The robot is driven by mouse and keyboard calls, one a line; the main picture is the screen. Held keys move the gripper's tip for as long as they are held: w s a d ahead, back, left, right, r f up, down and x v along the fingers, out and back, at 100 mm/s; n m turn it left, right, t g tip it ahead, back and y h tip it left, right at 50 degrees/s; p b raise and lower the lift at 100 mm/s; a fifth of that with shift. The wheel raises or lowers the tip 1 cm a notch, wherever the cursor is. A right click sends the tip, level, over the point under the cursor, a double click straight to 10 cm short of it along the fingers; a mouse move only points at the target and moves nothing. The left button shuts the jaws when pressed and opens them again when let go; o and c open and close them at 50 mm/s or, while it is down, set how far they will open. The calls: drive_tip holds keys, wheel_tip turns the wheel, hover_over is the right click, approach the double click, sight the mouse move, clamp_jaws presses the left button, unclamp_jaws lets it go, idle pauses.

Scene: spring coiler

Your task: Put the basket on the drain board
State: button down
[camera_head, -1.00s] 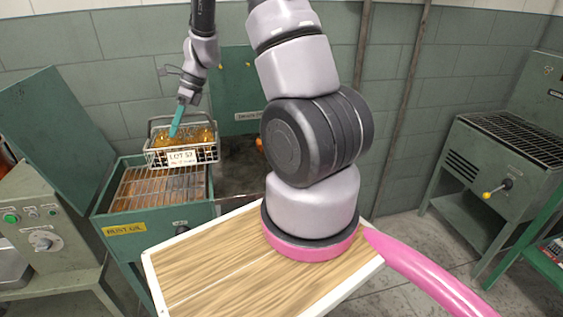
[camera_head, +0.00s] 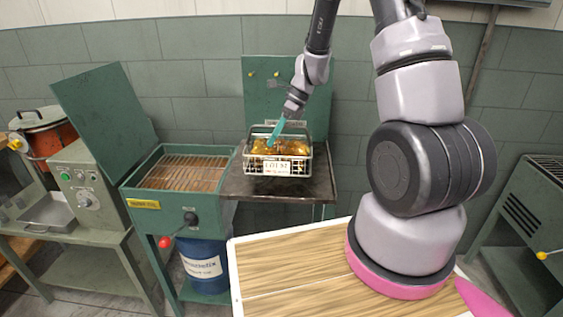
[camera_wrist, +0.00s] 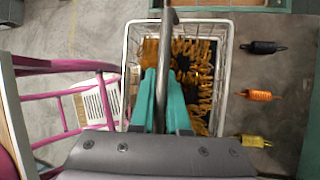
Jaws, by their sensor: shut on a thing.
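The wire basket (camera_head: 300,166), with a white lot label on its front and golden coiled springs inside, is upright over the dark drain board (camera_head: 235,187) in the head view. Whether its bottom touches the board cannot be told. My gripper (camera_head: 270,143) has teal fingers and is shut on the basket's handle, above the springs. In the wrist view, my gripper (camera_wrist: 163,100) holds the handle bar (camera_wrist: 170,50) between its fingers. The basket's white rim (camera_wrist: 228,70) surrounds the orange-yellow springs, and the fingers hide part of them.
A green tank (camera_head: 170,205) with a grate and raised lid stands left of the board. A green panel (camera_head: 262,95) rises behind it. A blue drum (camera_head: 204,268) sits below. Black, orange (camera_wrist: 258,95) and yellow springs show right of the basket in the wrist view.

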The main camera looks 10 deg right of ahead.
sight(274, 155)
drive_tip(key=shift+f, duration=3.2)
drive_tip(key=shift+f, duration=0.1)
drive_tip(key=c, duration=0.9)
unclamp_jaws()
